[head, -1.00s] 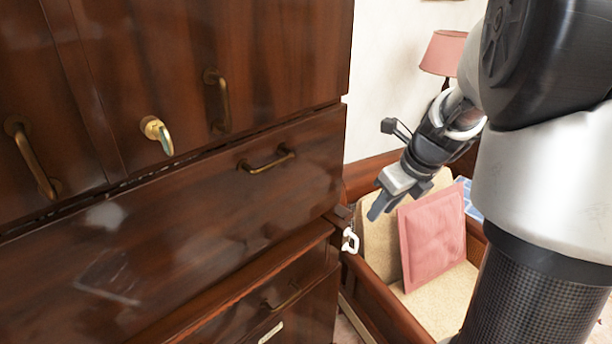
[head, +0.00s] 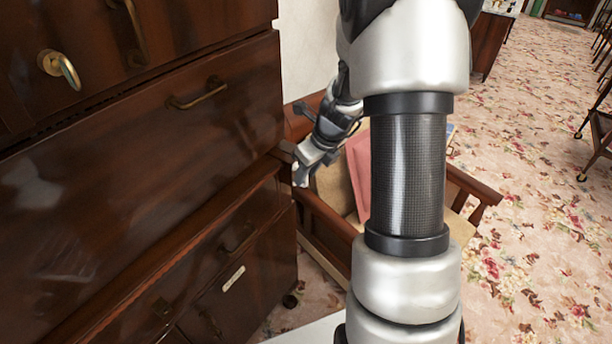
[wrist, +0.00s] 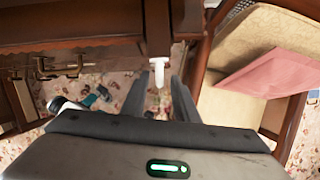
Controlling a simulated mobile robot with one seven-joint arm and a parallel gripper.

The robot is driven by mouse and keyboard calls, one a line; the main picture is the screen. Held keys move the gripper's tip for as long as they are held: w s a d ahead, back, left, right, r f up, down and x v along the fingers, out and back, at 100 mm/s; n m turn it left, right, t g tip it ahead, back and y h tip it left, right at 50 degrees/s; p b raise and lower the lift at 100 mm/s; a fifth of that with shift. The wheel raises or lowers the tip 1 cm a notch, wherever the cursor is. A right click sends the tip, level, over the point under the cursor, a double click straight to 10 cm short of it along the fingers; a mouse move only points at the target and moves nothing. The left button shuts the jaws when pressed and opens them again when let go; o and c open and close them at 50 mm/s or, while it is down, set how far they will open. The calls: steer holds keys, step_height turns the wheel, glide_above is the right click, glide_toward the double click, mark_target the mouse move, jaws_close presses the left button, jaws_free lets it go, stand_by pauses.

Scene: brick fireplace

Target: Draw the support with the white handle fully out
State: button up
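The white handle (wrist: 158,68) hangs below the edge of a dark wooden unit (wrist: 70,30) in the wrist view. My gripper (wrist: 160,86) is open, with its two dark fingers apart. The white handle shows between the fingertips, one finger on each side; I cannot tell whether either touches it. In the head view, my gripper (head: 302,172) is beside the right side of the dark brown cabinet (head: 140,150). The handle cannot be told apart from the gripper there. The support itself is not clearly visible.
A wooden armchair (head: 325,222) with a pink cushion (head: 359,170) stands close to the right of the cabinet. The chair also fills the right of the wrist view (wrist: 240,75). Open flowered carpet (head: 540,190) lies farther right.

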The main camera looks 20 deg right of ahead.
steer(key=shift+w+f, duration=0.15)
steer(key=shift+f, duration=0.2)
jaws_close()
steer(key=shift+s+d, duration=0.1)
steer(key=shift+s, duration=0.1)
steer(key=s+d+b, duration=0.1)
steer(key=s+d, duration=0.5)
steer(key=s, duration=0.3)
steer(key=s+d+b, duration=0.2)
steer(key=s+d, duration=0.4)
steer(key=s, duration=0.4)
steer(key=shift+d, duration=0.4)
steer(key=shift+s, duration=0.15)
